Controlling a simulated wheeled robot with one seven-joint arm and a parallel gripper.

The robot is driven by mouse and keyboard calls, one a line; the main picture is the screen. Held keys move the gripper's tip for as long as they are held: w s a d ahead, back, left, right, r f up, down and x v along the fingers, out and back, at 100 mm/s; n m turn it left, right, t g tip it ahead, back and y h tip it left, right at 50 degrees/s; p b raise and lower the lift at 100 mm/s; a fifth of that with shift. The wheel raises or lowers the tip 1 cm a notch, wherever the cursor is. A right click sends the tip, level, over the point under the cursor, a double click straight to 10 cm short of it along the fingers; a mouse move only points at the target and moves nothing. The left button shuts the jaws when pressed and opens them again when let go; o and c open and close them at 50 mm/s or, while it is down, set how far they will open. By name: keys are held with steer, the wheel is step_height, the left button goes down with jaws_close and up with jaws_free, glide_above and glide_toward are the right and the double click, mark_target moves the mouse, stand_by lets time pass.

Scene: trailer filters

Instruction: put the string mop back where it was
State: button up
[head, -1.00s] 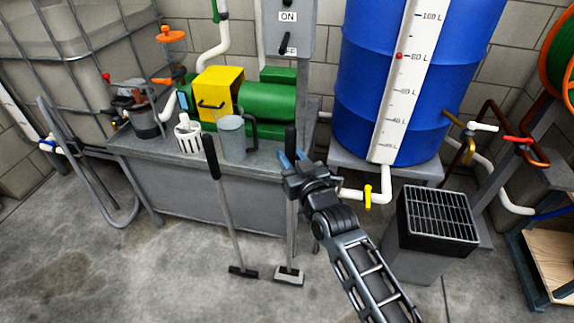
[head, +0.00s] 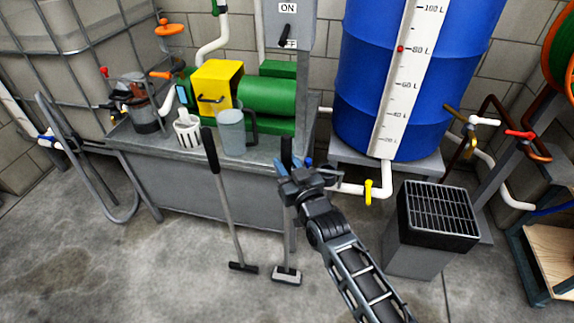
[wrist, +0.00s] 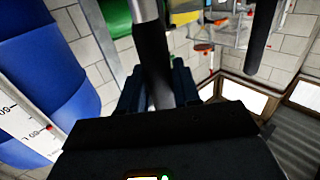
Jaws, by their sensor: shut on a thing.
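The string mop has a pale, flat head (head: 287,275) and a dark-topped handle, and stands nearly upright in front of the right end of the grey bench. My gripper (head: 292,166), with blue fingertips, is shut on the upper part of its handle. In the wrist view the handle (wrist: 154,65) runs up between the fingers. I cannot tell whether the mop head touches the floor. A second long-handled tool (head: 222,195) with a dark head leans on the bench front, left of the mop and apart from it.
The grey bench (head: 200,193) carries a green and yellow machine (head: 265,96), a clear jug (head: 231,132) and a white slotted cup (head: 187,131). A blue drum (head: 360,90) and a yellow-handled valve (head: 368,190) stand right. A grated bin (head: 437,215) is right of my arm. Front-left floor is clear.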

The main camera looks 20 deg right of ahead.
steer(key=shift+f, duration=0.1)
steer(key=o, duration=1.1)
steer(key=shift+c, duration=0.2)
steer(key=shift+s, duration=0.3)
steer(key=s+b, duration=0.1)
steer(key=s, duration=1)
steer(key=shift+s+r, duration=0.2)
steer(key=shift+r, duration=0.05)
